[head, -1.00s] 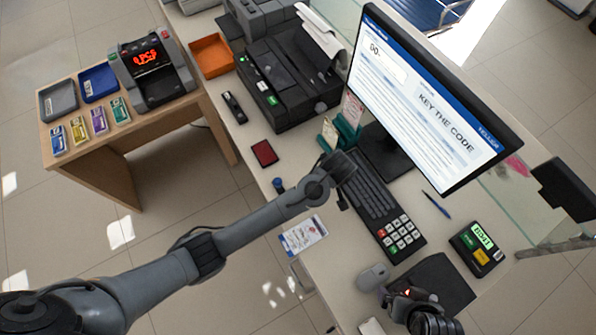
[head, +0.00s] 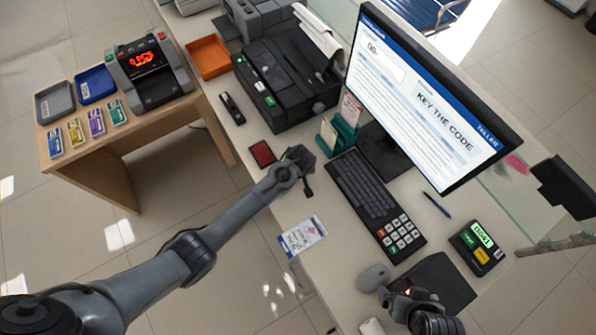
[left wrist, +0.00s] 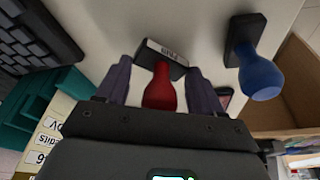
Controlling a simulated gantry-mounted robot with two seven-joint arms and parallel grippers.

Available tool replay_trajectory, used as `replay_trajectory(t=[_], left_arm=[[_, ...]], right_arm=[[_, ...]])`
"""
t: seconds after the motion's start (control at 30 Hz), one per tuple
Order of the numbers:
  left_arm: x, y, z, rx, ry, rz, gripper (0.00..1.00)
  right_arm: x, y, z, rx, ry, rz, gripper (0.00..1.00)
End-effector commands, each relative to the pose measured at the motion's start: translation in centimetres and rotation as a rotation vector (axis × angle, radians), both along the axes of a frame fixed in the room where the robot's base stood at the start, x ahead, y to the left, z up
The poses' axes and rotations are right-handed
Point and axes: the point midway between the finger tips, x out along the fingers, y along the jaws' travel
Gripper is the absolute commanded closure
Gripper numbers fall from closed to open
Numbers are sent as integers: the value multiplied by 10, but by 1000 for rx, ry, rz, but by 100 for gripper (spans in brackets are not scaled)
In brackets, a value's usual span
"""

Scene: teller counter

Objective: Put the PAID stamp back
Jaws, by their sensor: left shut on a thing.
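In the left wrist view a stamp with a red handle (left wrist: 160,88) and a dark block sits between the fingers of my left gripper (left wrist: 160,90). The white label on its block carries small letters I cannot read surely. A second stamp with a blue handle (left wrist: 260,78) stands to the right in the wrist view, apart from the held one. My right gripper (head: 408,296) is near the mouse; its fingers are unclear.
The red pad (head: 262,153) lies left of my left gripper. The green card holder (head: 345,135) and keyboard (head: 365,190) are close on its right. A paper card (head: 302,236) lies at the counter's front edge.

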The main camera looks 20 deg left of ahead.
Motion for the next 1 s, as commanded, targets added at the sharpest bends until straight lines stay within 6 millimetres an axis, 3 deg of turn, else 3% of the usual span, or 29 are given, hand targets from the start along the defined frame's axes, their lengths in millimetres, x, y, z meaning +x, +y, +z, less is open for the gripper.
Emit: replay_trajectory(t=[0.1, 0.53, 0.57, 0.7, 1.0], left_arm=[[0, 0, -9, 0, 0, -1, 52], [0, -1, -13, 0, -1, 0, 52], [0, 0, -13, 0, -1, 0, 30], [0, -1, -13, 0, -1, 0, 8], [0, 0, -12, 0, -1, 0, 7]], right_arm=[[0, 1, -2, 3, 0, -2, 0], [0, 1, -3, 7, 1, -4, 0], [0, 1, -3, 6, 1, -4, 0], [0, 1, -3, 4, 1, -3, 0], [0, -1, -2, -4, 0, 3, 0]])
